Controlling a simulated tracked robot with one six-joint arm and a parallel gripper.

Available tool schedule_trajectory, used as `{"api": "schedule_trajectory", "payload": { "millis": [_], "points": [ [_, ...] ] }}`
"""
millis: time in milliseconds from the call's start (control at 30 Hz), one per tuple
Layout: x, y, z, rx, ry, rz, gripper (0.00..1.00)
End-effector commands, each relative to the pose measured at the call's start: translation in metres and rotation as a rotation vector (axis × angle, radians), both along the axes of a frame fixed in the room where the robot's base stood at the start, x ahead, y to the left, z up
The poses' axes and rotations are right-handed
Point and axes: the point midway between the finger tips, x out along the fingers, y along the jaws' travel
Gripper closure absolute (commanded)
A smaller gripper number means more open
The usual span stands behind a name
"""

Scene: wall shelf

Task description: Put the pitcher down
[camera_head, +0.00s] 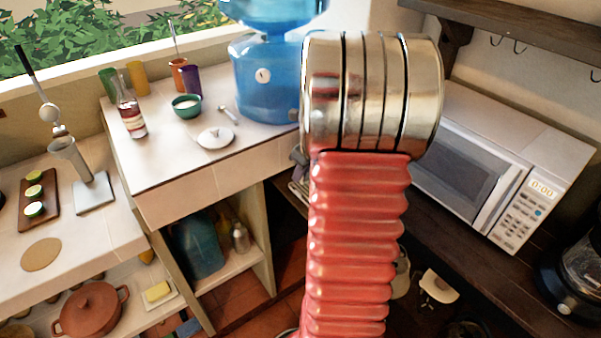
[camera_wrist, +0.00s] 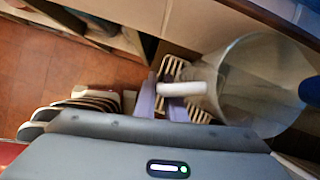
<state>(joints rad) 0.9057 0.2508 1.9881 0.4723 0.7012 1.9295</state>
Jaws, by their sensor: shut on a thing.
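In the wrist view a large clear pitcher (camera_wrist: 250,80) lies at the right with a white handle (camera_wrist: 186,88). My gripper (camera_wrist: 164,100), with pale purple fingers, is shut on the pitcher by this handle. The pitcher looks tilted in this view. Its right edge is cut off by the picture's border, and I cannot tell what its base touches. In the head view my own red and metal arm fills the middle.
In the head view a tiled counter (camera_head: 170,165) holds a blue water jug (camera_head: 262,85), a bottle (camera_head: 131,116), a green bowl (camera_head: 187,106) and cups. A microwave (camera_head: 500,165) stands on a dark wooden shelf at right. A slatted rack (camera_wrist: 172,70) shows beyond my fingers.

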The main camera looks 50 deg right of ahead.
Motion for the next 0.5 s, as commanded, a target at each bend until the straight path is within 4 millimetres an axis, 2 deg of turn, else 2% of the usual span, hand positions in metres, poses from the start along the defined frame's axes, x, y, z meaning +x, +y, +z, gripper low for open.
{"api": "schedule_trajectory", "payload": {
  "millis": [300, 333, 500],
  "points": [
    [-0.0001, -0.0004, -0.0014, -0.001, -0.001, 0.000, 1.00],
    [-0.0003, -0.0002, -0.0017, 0.000, 0.000, -0.001, 0.89],
    [-0.0002, -0.0002, -0.0015, 0.000, 0.000, 0.000, 0.77]
  ]
}}
